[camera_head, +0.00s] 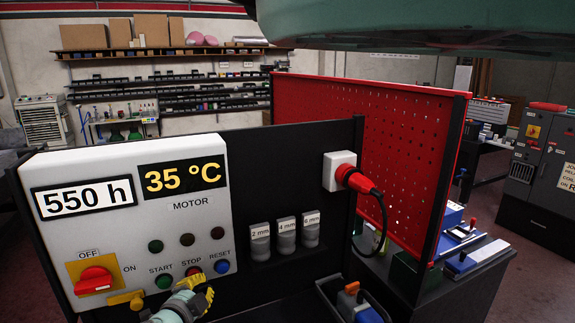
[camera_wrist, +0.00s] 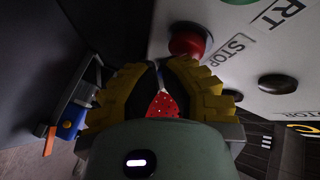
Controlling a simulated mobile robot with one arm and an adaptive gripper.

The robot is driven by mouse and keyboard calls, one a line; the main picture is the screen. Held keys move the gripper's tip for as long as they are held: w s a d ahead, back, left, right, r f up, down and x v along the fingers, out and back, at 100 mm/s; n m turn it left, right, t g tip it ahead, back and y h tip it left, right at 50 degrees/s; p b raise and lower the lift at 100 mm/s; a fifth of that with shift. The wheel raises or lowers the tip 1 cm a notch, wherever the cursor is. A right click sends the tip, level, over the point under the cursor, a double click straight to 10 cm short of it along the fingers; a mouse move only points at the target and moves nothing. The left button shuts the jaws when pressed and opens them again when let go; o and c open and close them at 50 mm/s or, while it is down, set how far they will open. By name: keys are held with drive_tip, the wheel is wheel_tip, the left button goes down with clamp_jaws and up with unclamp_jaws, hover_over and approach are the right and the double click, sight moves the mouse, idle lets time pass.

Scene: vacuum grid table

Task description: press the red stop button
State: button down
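The red stop button (camera_head: 193,271) sits on the front of the white motor panel (camera_head: 208,235), below the word STOP. It also shows in the wrist view (camera_wrist: 188,42), as a red cap beside its STOP label. My gripper (camera_head: 202,290) has yellow ribbed fingers and is just below and in front of the button row in the head view. In the wrist view, my gripper's fingertips (camera_wrist: 160,66) lie close together just below-left of the red cap. A narrow gap shows between the fingers, with nothing held. Whether the fingertips touch the button is unclear.
The green start button (camera_head: 163,281) is left of the stop button, the blue reset button (camera_head: 221,266) right. A red rotary switch (camera_head: 93,281) on a yellow plate reads OFF. A red plug (camera_head: 357,180) with a cable and a red pegboard (camera_head: 400,150) stand to the right.

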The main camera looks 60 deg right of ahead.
drive_tip(key=shift+a, duration=0.1)
drive_tip(key=s+a, duration=0.1)
drive_tip(key=s+a+p, duration=0.1)
drive_tip(key=s, duration=0.1)
drive_tip(key=s+a, duration=0.1)
drive_tip(key=s, duration=0.1)
idle(0.3)
idle(0.4)
